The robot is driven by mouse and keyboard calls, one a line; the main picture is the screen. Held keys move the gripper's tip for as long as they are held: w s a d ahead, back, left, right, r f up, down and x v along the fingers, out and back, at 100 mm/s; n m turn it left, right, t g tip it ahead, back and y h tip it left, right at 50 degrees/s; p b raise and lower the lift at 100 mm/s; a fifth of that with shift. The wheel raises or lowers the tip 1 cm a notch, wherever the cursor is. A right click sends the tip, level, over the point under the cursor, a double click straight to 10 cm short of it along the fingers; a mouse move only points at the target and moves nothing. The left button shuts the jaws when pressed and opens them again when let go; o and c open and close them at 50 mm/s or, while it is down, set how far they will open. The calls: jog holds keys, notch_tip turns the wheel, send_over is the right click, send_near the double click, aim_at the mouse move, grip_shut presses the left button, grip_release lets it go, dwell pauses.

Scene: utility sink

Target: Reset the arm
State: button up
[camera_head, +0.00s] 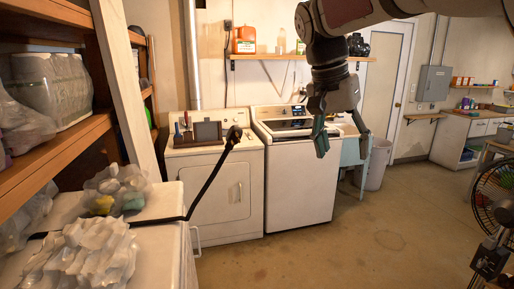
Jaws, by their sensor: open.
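My gripper (342,138) hangs from my arm, which comes in at the top right. It points down in front of the top-loading washer (295,190) and the light blue utility sink (356,150). Its two dark fingers are spread apart with nothing between them. It covers part of the washer's right side and of the sink. It looks clear of the surfaces around it.
A dryer (223,197) stands left of the washer, with a black bar-like object (208,187) crossing in front. Wooden shelves (60,145) fill the left side. A wall shelf (290,57) holds an orange jug (244,40). A fan (493,195) stands at right. The middle floor is free.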

jog(key=s+d+f+n+t+y, duration=0.1)
jog(key=s+f+n, duration=0.3)
jog(key=s, duration=0.8)
jog(key=s+d+f+n+t+y, duration=0.1)
jog(key=s+f+n+t+y, duration=0.1)
jog(key=s, duration=1)
notch_tip(320, 180, down, 3)
jog(key=shift+n+t, duration=0.7)
jog(key=shift+n, duration=0.3)
